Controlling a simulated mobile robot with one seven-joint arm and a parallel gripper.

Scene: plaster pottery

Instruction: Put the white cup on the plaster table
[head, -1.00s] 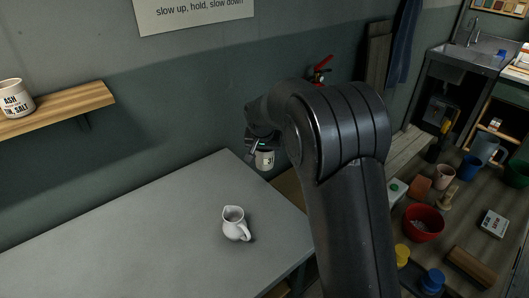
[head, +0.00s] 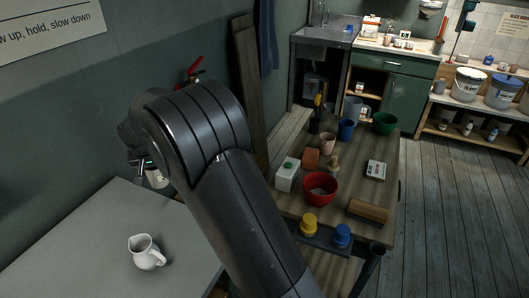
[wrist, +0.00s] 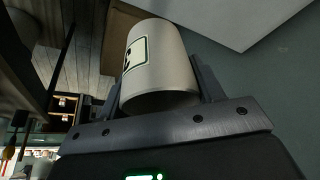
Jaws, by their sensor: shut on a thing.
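My gripper (head: 147,170) is shut on a white cup (wrist: 165,70) with a green-bordered label. In the wrist view the cup sits between the two fingers. In the head view the cup (head: 157,179) hangs just past the far right edge of the grey table (head: 95,225), partly hidden by my arm. A wooden table (head: 372,222) stands to the right of my arm, with several things on it. No sign marks either table as the plaster table. The cup is apart from both tables.
A white jug (head: 146,253) stands on the grey table.

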